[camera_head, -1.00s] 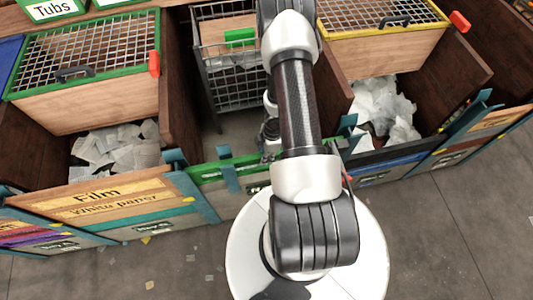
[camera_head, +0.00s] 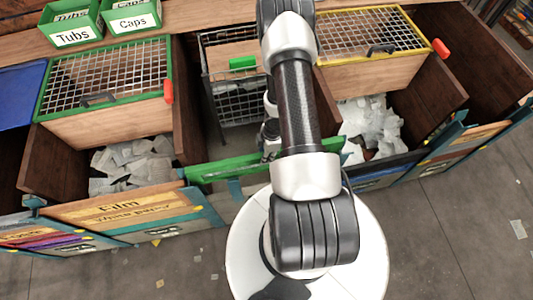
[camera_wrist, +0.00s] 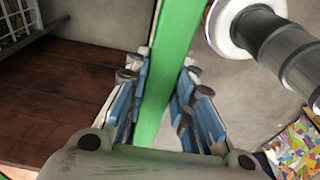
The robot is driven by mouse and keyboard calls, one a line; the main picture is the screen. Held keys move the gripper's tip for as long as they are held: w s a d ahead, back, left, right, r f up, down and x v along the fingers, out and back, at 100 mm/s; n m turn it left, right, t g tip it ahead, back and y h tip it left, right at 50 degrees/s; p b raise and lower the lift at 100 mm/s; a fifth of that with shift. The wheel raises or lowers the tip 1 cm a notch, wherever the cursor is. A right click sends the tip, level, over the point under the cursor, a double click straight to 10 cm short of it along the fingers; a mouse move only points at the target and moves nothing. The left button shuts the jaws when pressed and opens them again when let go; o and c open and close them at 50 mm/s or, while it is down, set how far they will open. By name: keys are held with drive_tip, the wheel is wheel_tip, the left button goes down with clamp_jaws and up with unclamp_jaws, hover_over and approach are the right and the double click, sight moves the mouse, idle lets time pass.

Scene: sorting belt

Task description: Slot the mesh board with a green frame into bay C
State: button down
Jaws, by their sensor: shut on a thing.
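My gripper (camera_wrist: 170,100) is shut on a long green bar (camera_wrist: 175,60), which runs between its blue-padded fingers in the wrist view. In the head view the green bar (camera_head: 225,168) lies across the front of the middle bay, on both sides of my arm, tilted up to the right. I see it from above, almost edge-on. Whether mesh hangs below it is hidden. My gripper (camera_head: 268,150) is small there and partly hidden behind my arm. Bay letters on the front panels are too small to read.
Left of the middle bay is a bin of white paper (camera_head: 130,165) with a "Film / White paper" front board (camera_head: 120,208). A green-framed mesh lid (camera_head: 105,75) and a yellow-framed one (camera_head: 370,35) sit behind. A dark wire basket (camera_head: 238,105) stands in the middle bay. Brown dividers flank it.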

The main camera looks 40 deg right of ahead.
wheel_tip(320, 180, up, 10)
drive_tip(key=p, duration=0.9)
drive_tip(key=shift+f, duration=0.1)
